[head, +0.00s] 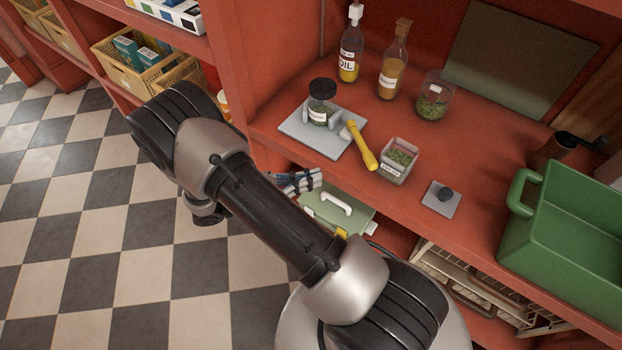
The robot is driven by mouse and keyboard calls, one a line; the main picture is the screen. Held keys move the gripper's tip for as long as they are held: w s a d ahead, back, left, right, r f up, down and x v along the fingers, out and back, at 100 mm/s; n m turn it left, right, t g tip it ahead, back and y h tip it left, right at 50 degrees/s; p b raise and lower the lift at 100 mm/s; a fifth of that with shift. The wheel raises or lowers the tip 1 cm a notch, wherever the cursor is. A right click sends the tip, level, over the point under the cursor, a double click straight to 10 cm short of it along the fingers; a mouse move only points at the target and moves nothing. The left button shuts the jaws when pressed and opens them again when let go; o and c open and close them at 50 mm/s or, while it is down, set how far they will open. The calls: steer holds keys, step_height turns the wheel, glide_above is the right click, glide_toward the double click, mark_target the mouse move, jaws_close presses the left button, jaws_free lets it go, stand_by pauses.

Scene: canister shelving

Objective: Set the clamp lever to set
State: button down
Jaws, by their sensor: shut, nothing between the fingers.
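The clamp lever (363,152) has a yellow handle that slants from the right side of a grey base plate (296,132) toward the shelf's front edge. A small jar (319,115) with a black lid stands upright on the plate, between grey clamp parts. No set mark is readable, so I cannot tell which setting the lever is in. My arm crosses the lower middle of the view, in front of the shelf. My gripper is not visible, and no part of the arm is seen touching the lever.
A clear tub of green herbs (398,162) stands close right of the lever. A small plate with a black knob (441,198) and a green crate (562,222) are farther right. An oil bottle (350,48), a brown bottle (393,65) and a glass jar (433,98) stand behind.

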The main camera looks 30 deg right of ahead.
mark_target(359, 175)
steer(key=b+x, duration=0.2)
steer(key=x, duration=0.9)
steer(key=shift+s+d+p, duration=0.5)
steer(key=shift+s+d, duration=0.05)
steer(key=shift+d, duration=0.35)
steer(key=s+p+v, duration=0.1)
steer(key=p+v, duration=0.1)
steer(key=v, duration=1.2)
steer(key=shift+s+a, duration=0.2)
steer(key=shift+s, duration=0.2)
steer(key=shift+r, duration=0.1)
